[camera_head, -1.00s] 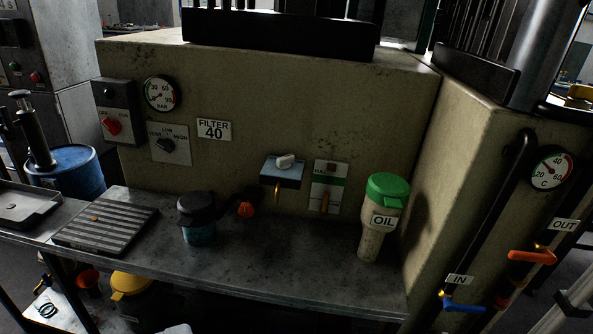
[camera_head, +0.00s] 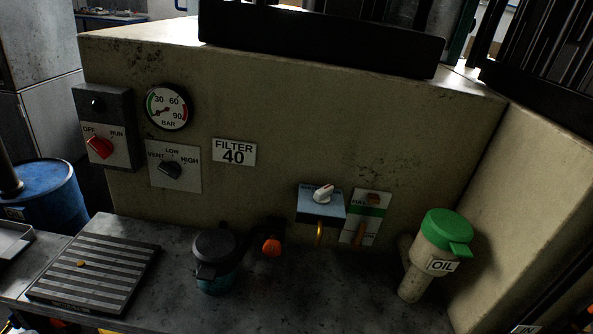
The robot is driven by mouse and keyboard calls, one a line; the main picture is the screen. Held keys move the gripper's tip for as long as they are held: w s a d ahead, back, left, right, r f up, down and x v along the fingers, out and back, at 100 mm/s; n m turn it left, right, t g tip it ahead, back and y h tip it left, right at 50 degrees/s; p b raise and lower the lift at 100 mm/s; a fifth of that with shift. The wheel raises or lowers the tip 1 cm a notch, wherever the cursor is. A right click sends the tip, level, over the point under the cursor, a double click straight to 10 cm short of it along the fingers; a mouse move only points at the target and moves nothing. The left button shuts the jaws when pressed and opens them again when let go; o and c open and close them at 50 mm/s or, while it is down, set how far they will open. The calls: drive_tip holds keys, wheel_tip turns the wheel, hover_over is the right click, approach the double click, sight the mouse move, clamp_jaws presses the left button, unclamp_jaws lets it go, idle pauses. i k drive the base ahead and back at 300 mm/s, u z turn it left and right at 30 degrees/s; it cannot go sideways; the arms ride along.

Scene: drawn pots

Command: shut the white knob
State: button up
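The white knob (camera_head: 323,194) sits on top of a small blue-grey box (camera_head: 320,211) fixed to the front of the beige machine, right of centre. Its handle is tilted, its tip pointing up and right. The lettering beside it is too small to read. A brass spout (camera_head: 319,233) hangs below the box. My gripper is not in view, so I cannot see its fingers.
A sight-gauge plate (camera_head: 368,212) is just right of the box. A green-lidded oil container (camera_head: 437,247) stands farther right, a dark-lidded jar (camera_head: 215,262) and orange knob (camera_head: 271,246) at left. A slatted tray (camera_head: 95,270) lies on the bench.

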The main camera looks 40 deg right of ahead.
sight(321, 195)
drive_tip(key=z, duration=0.3)
drive_tip(key=i, duration=0.95)
drive_tip(key=z, duration=0.55)
